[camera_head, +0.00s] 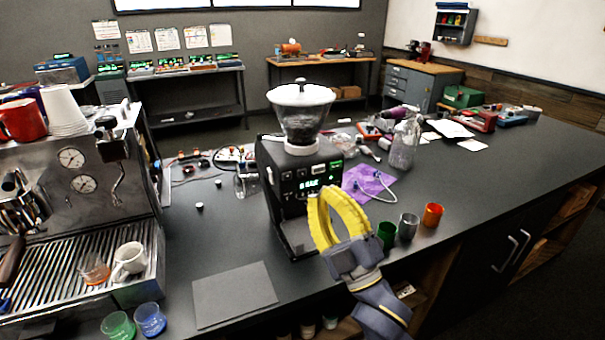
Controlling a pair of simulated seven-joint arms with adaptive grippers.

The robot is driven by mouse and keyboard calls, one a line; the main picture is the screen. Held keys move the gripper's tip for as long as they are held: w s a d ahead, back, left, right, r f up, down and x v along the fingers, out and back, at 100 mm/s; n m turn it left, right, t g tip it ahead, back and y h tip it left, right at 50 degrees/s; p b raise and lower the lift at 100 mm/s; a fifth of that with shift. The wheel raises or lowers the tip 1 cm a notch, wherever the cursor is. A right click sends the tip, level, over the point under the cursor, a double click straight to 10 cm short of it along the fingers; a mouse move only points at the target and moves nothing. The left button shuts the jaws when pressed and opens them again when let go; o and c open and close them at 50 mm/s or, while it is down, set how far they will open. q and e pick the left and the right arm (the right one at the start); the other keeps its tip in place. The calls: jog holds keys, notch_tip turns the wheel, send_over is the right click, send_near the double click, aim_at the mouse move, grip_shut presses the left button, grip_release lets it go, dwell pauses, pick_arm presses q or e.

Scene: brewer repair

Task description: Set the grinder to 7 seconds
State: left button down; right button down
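The grinder (268,172) is a black box-shaped machine with a clear bean hopper (301,112) on top, standing on the dark counter. Its front panel has a small lit green display (310,185) and several round controls. The digits are too small to read. My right gripper (322,192) has yellow fingers and is right in front of the panel, close to the display. Its fingers overlap as seen from here, so I cannot tell whether they are open or touching a control. They hide part of the panel. My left gripper is not in view.
An espresso machine (75,195) stands at the left with cups on it. Green, grey and orange cups (433,214) stand right of my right gripper. A dark mat (233,294) lies on the front counter.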

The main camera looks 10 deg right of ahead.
jog(key=w+a, duration=0.1)
jog(key=w, duration=0.7)
jog(key=shift+a, duration=0.15)
jog(key=shift+w+a, duration=0.15)
jog(key=shift+w, duration=0.55)
dwell(2.4)
jog(key=shift+s, duration=0.75)
dwell(0.4)
jog(key=shift+s+d, duration=0.2)
jog(key=shift+s, duration=0.65)
jog(key=shift+s+d, duration=0.15)
jog(key=shift+s, duration=0.65)
jog(key=shift+s+d, duration=0.2)
jog(key=shift+s, duration=0.65)
